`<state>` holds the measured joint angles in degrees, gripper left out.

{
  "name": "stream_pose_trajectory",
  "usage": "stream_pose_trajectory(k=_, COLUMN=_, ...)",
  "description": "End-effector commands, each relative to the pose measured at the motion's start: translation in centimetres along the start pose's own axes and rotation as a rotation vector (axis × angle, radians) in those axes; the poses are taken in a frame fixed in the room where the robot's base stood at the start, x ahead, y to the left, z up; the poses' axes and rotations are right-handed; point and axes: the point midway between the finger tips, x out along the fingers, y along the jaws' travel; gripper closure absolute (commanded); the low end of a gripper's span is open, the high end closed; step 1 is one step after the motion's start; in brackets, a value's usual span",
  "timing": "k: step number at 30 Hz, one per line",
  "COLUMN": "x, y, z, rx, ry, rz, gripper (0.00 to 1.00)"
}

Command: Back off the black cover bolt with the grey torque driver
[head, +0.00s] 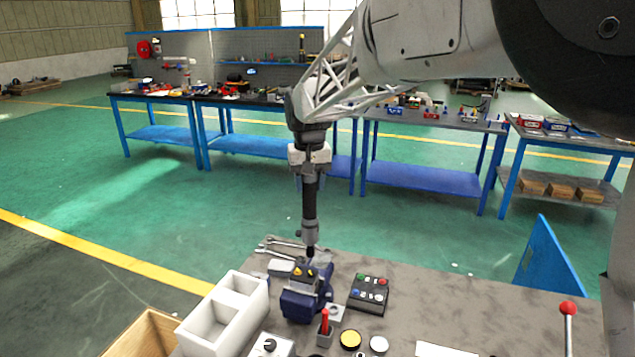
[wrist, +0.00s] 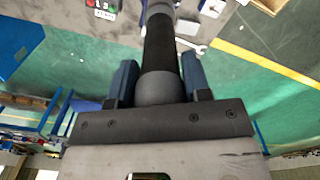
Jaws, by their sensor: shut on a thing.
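My gripper (head: 310,160) is shut on the grey torque driver (head: 310,205), which has a dark grip and a lighter grey lower part. The driver hangs nearly upright, its tip just over or at a dark block with yellow marks (head: 304,272) in a blue vise (head: 298,302). I cannot tell whether the tip touches. The black cover bolt cannot be made out; the tip and block obscure that spot. In the wrist view the driver (wrist: 160,45) runs between my two blue fingers (wrist: 158,75), and its tip is out of sight.
On the grey table (head: 480,310) are a white two-part tray (head: 212,330), wrenches (head: 283,246), a button box (head: 368,293), a red-handled tool (head: 325,322) and yellow (head: 350,340) and white (head: 379,345) discs. A red-knobbed lever (head: 568,310) stands right. The table's right middle is clear.

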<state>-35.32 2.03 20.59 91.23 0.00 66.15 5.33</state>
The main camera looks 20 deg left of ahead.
Motion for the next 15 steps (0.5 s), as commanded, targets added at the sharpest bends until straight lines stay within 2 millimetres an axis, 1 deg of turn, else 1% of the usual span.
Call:
stream_pose_trajectory(k=7, x=-0.15, y=0.01, z=-0.01, rx=0.0, ry=0.002, rz=0.0, gripper=0.97)
stream_pose_trajectory(k=15, x=0.43, y=0.02, z=-0.01, rx=0.0, ry=0.001, rz=0.0, gripper=0.97)
